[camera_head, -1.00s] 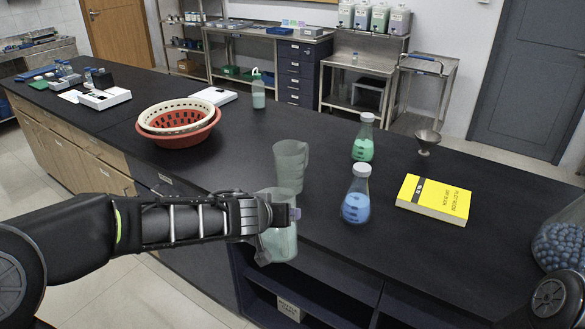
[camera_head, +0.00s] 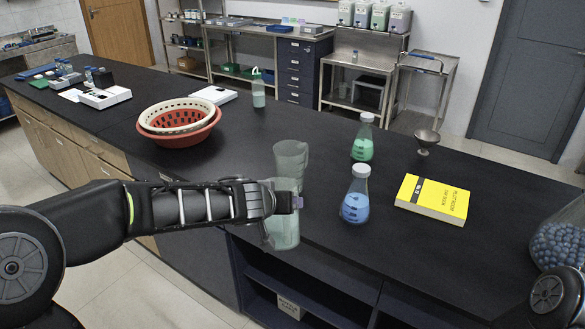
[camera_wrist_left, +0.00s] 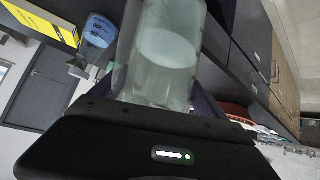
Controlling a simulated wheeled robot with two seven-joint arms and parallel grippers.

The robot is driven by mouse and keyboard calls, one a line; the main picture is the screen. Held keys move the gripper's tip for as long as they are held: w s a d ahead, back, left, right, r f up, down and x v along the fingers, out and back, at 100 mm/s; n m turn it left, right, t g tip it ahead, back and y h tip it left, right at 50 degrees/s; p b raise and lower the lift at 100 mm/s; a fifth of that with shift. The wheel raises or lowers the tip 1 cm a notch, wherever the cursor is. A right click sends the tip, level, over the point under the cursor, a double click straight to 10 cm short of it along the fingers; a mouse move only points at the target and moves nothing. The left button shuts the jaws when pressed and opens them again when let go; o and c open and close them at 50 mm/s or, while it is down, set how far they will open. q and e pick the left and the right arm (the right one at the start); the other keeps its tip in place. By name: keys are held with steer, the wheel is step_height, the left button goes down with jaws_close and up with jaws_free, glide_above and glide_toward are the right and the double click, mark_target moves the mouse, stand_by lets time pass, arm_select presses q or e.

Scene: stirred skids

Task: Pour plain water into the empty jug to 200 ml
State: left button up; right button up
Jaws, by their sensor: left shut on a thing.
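My left gripper (camera_head: 283,203) is shut on a clear jug (camera_head: 284,234) and holds it near the front edge of the black bench. The held jug also shows in the left wrist view (camera_wrist_left: 160,55), with pale, nearly clear liquid inside and its surface visible. In the head view it looks roughly upright. A second clear jug (camera_head: 291,157) stands on the bench just behind it and looks empty. The held jug and gripper hide its lower part. I cannot tell whether the two jugs touch. My right gripper is not in view.
A flask of blue liquid (camera_head: 355,196) and a flask of green liquid (camera_head: 363,142) stand to the right, with a yellow book (camera_head: 433,197) and a metal funnel (camera_head: 427,138). A red basket (camera_head: 180,138) and a bottle (camera_head: 258,92) are at the back left.

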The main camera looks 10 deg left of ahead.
mark_target(285, 184)
arm_select(q)
steer(key=shift+w+r, duration=0.2)
steer(key=shift+w, duration=0.05)
steer(key=shift+w+r+p, duration=0.45)
steer(key=shift+w+p, duration=0.05)
steer(key=shift+w, duration=0.1)
steer(key=shift+w+r, duration=0.25)
steer(key=shift+w+d+r+p, duration=0.1)
steer(key=shift+w+r+p, duration=0.4)
steer(key=shift+w+p, duration=0.2)
steer(key=shift+w, duration=0.1)
steer(key=shift+w+r+p, duration=0.7)
steer(key=shift+w+r, duration=0.15)
steer(key=shift+w, duration=0.2)
steer(key=shift+w, duration=0.1)
